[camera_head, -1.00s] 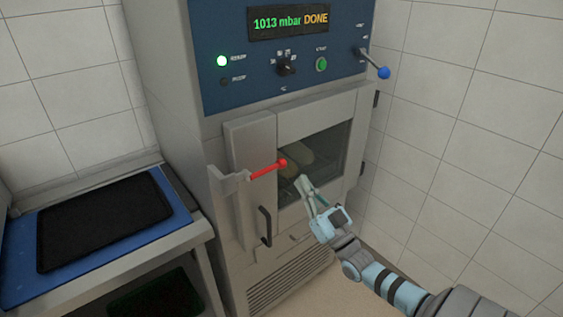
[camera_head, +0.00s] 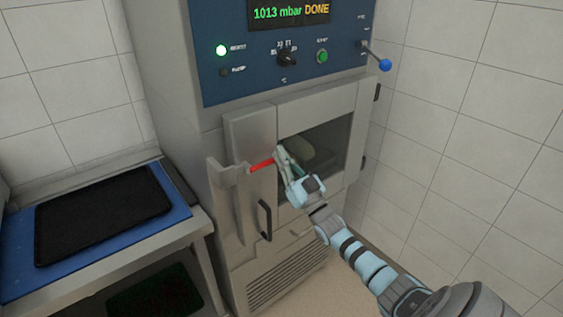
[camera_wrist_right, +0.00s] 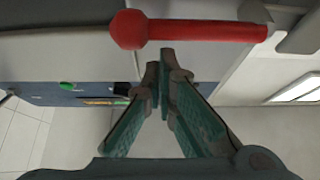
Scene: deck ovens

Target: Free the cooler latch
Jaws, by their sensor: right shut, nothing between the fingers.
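The cooler (camera_head: 255,120) stands in the middle of the head view, its door shut. Its latch is a red lever (camera_head: 262,165) at the door's left side, pointing right from a grey bracket (camera_head: 228,175). My right gripper (camera_head: 280,152) is shut and empty, its fingertips at the lever's ball end and hiding it in the head view. In the right wrist view the red lever (camera_wrist_right: 205,30) with its round knob (camera_wrist_right: 128,29) lies across the top, just beyond the closed fingertips (camera_wrist_right: 160,58). Whether they touch it I cannot tell. My left gripper is not in view.
A black vertical door handle (camera_head: 264,219) sits below the lever. The panel above reads "1013 mbar DONE" (camera_head: 290,12), with a green lamp lit and a blue-knobbed lever (camera_head: 384,65) at right. A table with a black tray (camera_head: 100,215) on a blue mat stands left.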

